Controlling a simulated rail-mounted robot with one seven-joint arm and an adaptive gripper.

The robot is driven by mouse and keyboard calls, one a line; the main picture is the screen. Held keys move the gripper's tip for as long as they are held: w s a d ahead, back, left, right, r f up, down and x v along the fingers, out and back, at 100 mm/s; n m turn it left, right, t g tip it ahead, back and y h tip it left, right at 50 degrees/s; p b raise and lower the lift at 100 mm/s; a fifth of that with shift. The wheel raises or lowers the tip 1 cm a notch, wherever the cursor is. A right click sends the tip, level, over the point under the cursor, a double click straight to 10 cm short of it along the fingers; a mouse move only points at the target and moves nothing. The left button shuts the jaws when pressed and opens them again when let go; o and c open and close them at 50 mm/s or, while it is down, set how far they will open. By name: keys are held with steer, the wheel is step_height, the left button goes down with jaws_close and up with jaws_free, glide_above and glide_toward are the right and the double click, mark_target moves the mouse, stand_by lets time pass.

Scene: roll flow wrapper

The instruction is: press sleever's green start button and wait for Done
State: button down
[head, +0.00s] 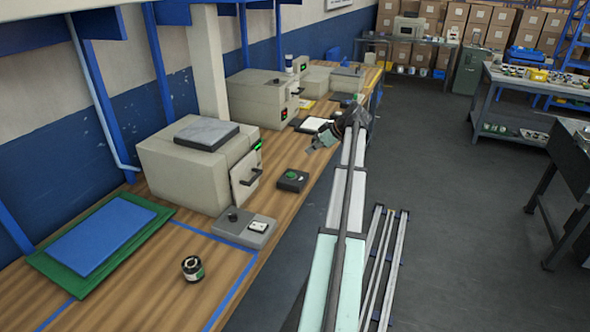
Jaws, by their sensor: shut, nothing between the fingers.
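A beige box machine (190,165) stands on the wooden bench, with a small green display (258,144) and a front door with a dark handle (250,178). A black control box with a green button (291,175) sits on the bench to its right. No label is readable, so I cannot tell for sure which machine is the sleever. The display text is too small to read. My gripper (313,149) is shut and empty, above the bench's front edge. It is beyond the green button, up and to the right in the picture, and apart from it.
A grey control box (247,228) with a dark knob and a small dark jar (192,268) are nearer on the bench. A blue panel on a green mat (50,262) lies at left. A second beige machine (262,97) with a red display stands farther back.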

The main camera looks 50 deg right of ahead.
steer(key=p, duration=0.3)
glide_above(289, 174)
steer(key=s, duration=0.2)
steer(key=f, duration=0.6)
steer(key=shift+s+d+f, duration=0.15)
steer(key=shift+s+d, duration=0.05)
steer(key=shift+d, duration=0.2)
step_height(289, 174, down, 3)
steer(key=shift+w+f+p, duration=0.15)
steer(key=shift+p, duration=0.55)
steer(key=shift+f, duration=0.75)
steer(key=shift+f, duration=0.15)
